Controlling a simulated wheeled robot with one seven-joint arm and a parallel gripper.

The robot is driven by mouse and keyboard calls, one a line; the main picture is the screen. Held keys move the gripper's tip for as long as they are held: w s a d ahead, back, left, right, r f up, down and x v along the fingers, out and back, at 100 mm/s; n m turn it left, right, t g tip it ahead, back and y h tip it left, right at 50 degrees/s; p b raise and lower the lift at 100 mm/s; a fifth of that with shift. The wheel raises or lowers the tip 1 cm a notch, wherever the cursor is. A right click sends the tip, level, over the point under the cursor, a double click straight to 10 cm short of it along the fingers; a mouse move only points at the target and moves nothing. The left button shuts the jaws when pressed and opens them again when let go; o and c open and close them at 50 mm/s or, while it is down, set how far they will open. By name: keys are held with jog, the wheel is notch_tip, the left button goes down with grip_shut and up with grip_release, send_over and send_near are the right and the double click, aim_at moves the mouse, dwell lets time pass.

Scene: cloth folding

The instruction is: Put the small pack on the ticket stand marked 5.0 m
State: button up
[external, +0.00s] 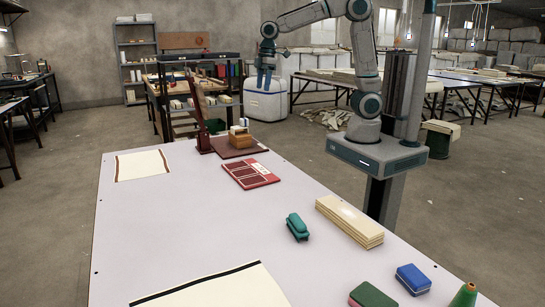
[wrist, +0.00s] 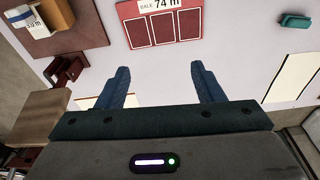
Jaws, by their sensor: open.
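My gripper (external: 265,82) is open and empty, held high beyond the table's far end. In the wrist view its two blue fingers (wrist: 160,75) are spread with nothing between them. A wooden block (external: 242,141) stands on a dark red base at the table's far end.
A teal object (external: 297,227) and a stack of pale boards (external: 349,221) lie along the table's right side. A green block (external: 372,295) and a green cone (external: 464,296) are at the near edge. Pale cloths (external: 143,165) lie at left. The table's middle is clear.

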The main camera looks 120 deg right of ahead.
jog(key=s+a+f, duration=0.1)
jog(key=s+a, duration=0.7)
jog(key=a, duration=0.2)
jog(key=s+a+f+t, duration=0.1)
jog(key=s+a+f, duration=0.1)
jog(key=s+a, duration=0.5)
jog(key=a, duration=0.3)
jog(key=shift+s+a+f+n, duration=0.3)
jog(key=shift+s+a, duration=0.05)
jog(key=shift+s, duration=0.05)
